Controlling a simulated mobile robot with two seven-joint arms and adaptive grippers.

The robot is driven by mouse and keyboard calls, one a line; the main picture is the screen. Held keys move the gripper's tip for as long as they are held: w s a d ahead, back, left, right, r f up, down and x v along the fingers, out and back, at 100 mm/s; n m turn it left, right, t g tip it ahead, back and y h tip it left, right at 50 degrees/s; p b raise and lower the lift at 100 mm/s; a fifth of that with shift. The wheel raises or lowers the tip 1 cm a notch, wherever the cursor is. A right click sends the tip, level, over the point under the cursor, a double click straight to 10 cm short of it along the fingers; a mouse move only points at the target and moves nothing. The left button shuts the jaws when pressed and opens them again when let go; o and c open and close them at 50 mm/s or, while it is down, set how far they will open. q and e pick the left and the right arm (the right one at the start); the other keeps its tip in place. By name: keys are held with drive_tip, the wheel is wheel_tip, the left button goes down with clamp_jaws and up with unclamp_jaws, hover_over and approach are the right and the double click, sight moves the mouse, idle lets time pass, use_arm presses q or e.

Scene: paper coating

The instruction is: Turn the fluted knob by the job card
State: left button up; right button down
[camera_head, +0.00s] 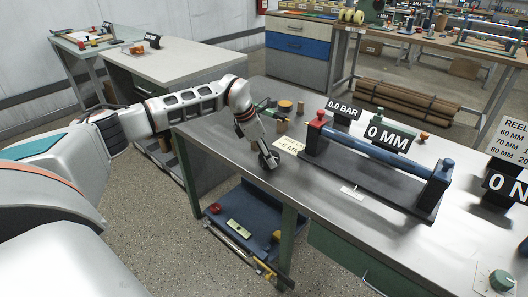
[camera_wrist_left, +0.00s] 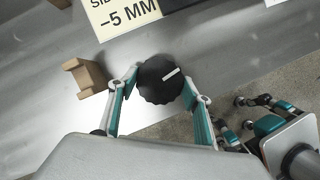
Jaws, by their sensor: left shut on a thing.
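The black fluted knob (camera_wrist_left: 157,84) with a white pointer line is between my left gripper's fingers (camera_wrist_left: 160,90) in the left wrist view. The fingers are shut on its rim from both sides. The pointer slants toward the upper right of that view. The job card (camera_wrist_left: 118,14), partly cut off, reads "-5 MM" just above the knob. In the head view my left gripper (camera_head: 266,157) is down at the front edge of the bench, and the card (camera_head: 289,146) lies just right of it. The knob is mostly hidden there by the gripper.
A blue roller (camera_head: 375,150) on a dark base stands right of the gripper, with displays reading "0 MM" (camera_head: 389,138) and "0.0 BAR" (camera_head: 343,109) behind. A brown notched block (camera_wrist_left: 86,77) stands close to the left finger. A green knob (camera_head: 502,280) sits at lower right.

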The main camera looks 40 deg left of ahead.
use_arm(q)
drive_tip(key=shift+r+n+p, duration=0.4)
drive_tip(key=shift+r+p, duration=0.15)
drive_tip(key=shift+r, duration=0.05)
drive_tip(key=shift+d+n+t+y+p, duration=0.15)
drive_tip(key=shift+n+t+y+p, duration=0.25)
drive_tip(key=shift+n+p, duration=0.7)
drive_tip(key=n+p, duration=0.2)
drive_tip(key=n+y+p, duration=0.1)
drive_tip(key=p, duration=0.1)
drive_tip(key=shift+s+d+f+n+y+p, duration=0.1)
drive_tip(key=shift+f+n+y+p, duration=0.2)
drive_tip(key=shift+f+n+p, duration=0.1)
drive_tip(key=shift+f+n+y+p, duration=0.2)
drive_tip(key=shift+n+y+p, duration=0.4)
drive_tip(key=shift+n+p, duration=0.6)
use_arm(e)
wheel_tip(320, 180, up, 9)
drive_tip(key=a, duration=0.1)
drive_tip(key=shift+a+y, duration=0.2)
drive_tip(key=shift+y, duration=0.1)
use_arm(q)
drive_tip(key=shift+n, duration=0.3)
use_arm(e)
drive_tip(key=shift+f, duration=0.15)
use_arm(q)
drive_tip(key=o, duration=1.1)
use_arm(e)
drive_tip(key=shift+s, duration=0.1)
drive_tip(key=shift+d, duration=0.15)
